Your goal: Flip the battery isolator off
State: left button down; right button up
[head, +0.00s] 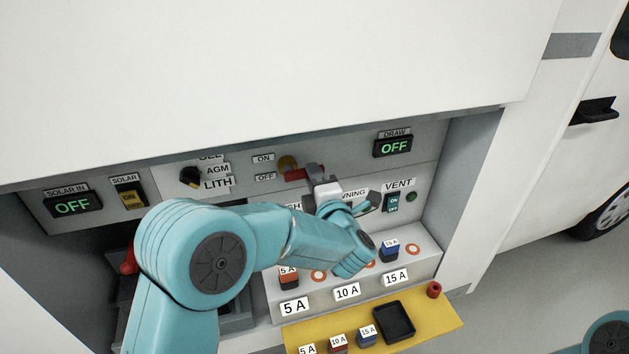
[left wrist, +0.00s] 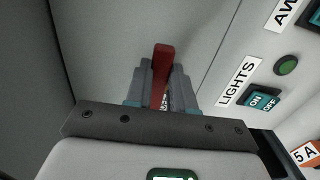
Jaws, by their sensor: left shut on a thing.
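The battery isolator has a red lever (head: 294,174), seen in the head view in the upper middle of the service panel, right of the small ON label (head: 263,158) and OFF label (head: 265,177). The lever lies roughly level with the OFF label. My left gripper (head: 313,173) is at the lever's right end. In the left wrist view the red lever (left wrist: 162,62) stands between the two jaws of my left gripper (left wrist: 160,88), which is shut on it. The lever's pivot is partly hidden. The DRAW display (head: 394,146) reads OFF. My right gripper is not in view.
Below are a fuse block (head: 432,263) with coloured fuses and a yellow shelf (head: 440,318) with spare fuses and a black tray (head: 394,322). A VENT switch (head: 393,203) is right of my gripper. A black selector knob (head: 190,176) is left. The bay's side walls bound the space.

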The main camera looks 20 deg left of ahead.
pick_arm(q)
jog(key=shift+f, duration=0.1)
jog(key=c, duration=1)
grip_release()
jog(key=shift+o, duration=0.2)
jog(key=b+v, duration=0.4)
jog(key=v, duration=1.2)
jog(key=shift+s+d, duration=0.15)
jog(key=shift+s, duration=0.05)
